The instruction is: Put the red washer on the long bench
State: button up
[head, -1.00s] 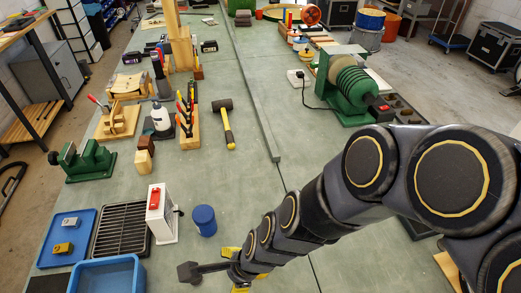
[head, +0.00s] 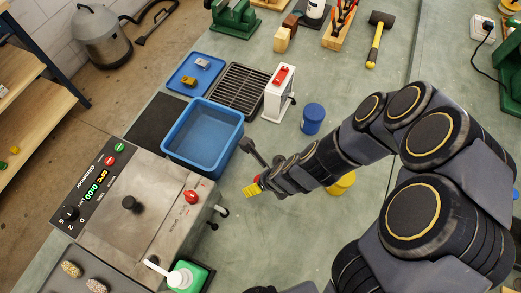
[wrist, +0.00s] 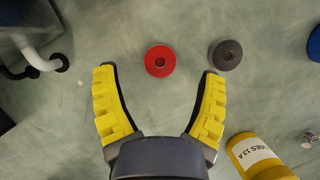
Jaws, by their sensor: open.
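The red washer (wrist: 160,61) lies flat in the wrist view, on a pale green mottled surface that looks like the long bench (head: 285,235). My gripper (wrist: 159,72) has its yellow fingers spread wide, with the washer between and slightly beyond the tips, and nothing held. In the head view my gripper (head: 252,187) is low over the bench, between the blue tub and the yellow canister. There the washer is mostly or wholly hidden by my gripper.
A dark grey washer (wrist: 226,54) lies just right of the right fingertip. A yellow canister (wrist: 258,155) lies close to my gripper's right. A blue tub (head: 204,137), a steel control box (head: 135,205), a white switch box (head: 280,92) and a blue cylinder (head: 313,119) stand around.

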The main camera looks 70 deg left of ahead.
jog(key=shift+x, duration=1.25)
jog(key=c, duration=0.7)
jog(key=shift+c, duration=0.6)
